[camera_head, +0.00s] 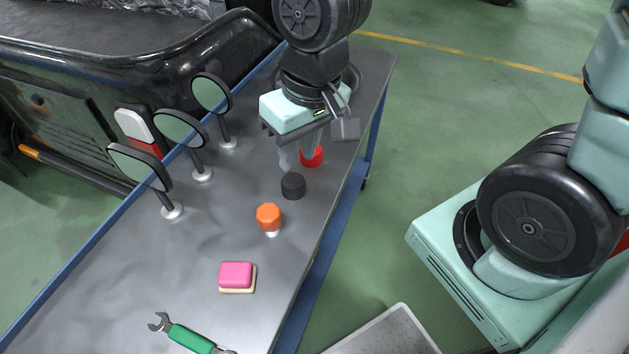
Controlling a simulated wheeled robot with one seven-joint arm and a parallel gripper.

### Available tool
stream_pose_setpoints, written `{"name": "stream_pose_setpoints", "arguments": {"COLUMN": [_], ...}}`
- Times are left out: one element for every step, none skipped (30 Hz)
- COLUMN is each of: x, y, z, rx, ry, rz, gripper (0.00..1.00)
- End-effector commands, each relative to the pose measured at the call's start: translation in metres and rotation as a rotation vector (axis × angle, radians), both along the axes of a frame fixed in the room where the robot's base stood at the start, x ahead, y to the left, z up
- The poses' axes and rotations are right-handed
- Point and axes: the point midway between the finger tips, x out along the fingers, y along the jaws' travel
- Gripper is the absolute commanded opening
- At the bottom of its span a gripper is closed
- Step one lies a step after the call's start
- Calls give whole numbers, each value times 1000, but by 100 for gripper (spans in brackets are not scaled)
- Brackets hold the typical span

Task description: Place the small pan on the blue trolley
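The blue trolley (362,150) has a grey top and runs diagonally through the view. My gripper (299,162) points down over the trolley's far half. Its two fingers stand apart and nothing shows clearly between them, so it looks open. A short black round object (293,187) is just below and in front of the fingertips; I cannot tell whether they touch it. A red round object (312,157) is beside the right finger, partly covered by it. I cannot make out a small pan with certainty; my arm hides part of the trolley's far end.
A black vehicle body (120,60) lies along the left side.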

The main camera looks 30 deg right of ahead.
Motion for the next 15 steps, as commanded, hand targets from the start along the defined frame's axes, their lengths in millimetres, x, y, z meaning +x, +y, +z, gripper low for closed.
{"name": "stream_pose_setpoints", "arguments": {"x": [-21,-32,-46,-55,-62,-71,-77,-81,-86,-89,-90,-92,-92,-92,-92], "y": [11,15,18,21,22,24,25,25,25,26,26,26,26,26,26], "z": [7,10,14,16,19,21,23,24,25,25,26,26,26,26,26], "rx": [-22,-35,-49,-58,-66,-74,-80,-83,-87,-90,-92,-92,-92,-92,-92], "ry": [6,14,24,31,36,44,48,51,57,58,60,61,62,62,62], "rz": [112,169,240,285,326,372,402,425,450,462,472,478,481,481,480], "gripper": [30,30,30,30,30,30,30,30,30,30,30,30,30,30,30]}}
